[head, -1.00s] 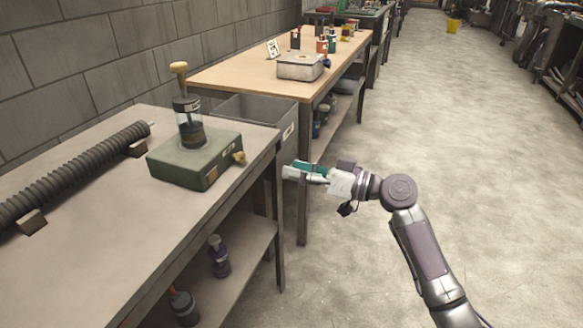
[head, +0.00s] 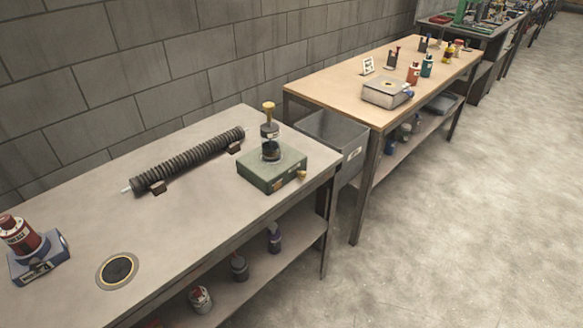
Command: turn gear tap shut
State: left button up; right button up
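A green box (head: 270,169) stands at the right end of the near grey table. A clear cylinder with a dark band and a yellow-knobbed plunger (head: 269,128) stands upright on top of it. A small brass tap-like knob (head: 301,175) sticks out at the box's right front corner; I cannot tell whether this is the gear tap or whether it is shut. A black ribbed tube (head: 190,160) lies on brown supports to the left of the box. Neither of my grippers is in view.
A blue unit with a red canister (head: 22,235) stands at the table's left end, near a dark round ringed disc (head: 117,270). A grey bin (head: 333,135) sits between this table and the wooden-topped table (head: 320,92). Open floor lies to the right.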

aim_at(301, 176)
jog(key=u, duration=0.4)
jog(key=i+l+u, duration=0.1)
jog(key=u, duration=0.35)
jog(key=l+u, duration=0.2)
jog(key=u, duration=0.2)
jog(key=l+u, duration=0.1)
jog(key=u, duration=0.35)
jog(key=l+u, duration=0.15)
jog(key=u, duration=0.25)
jog(key=l+u, duration=0.25)
jog(key=l, duration=0.2)
jog(key=k+l+u, duration=0.2)
jog(key=l, duration=0.25)
jog(key=l+u, duration=0.25)
jog(key=l, duration=0.25)
jog(key=k+l+u, duration=0.2)
jog(key=l, duration=0.2)
jog(key=k+l+u, duration=0.25)
jog(key=l, duration=0.15)
jog(key=k+l+u, duration=0.2)
jog(key=l, duration=0.2)
jog(key=i, duration=0.05)
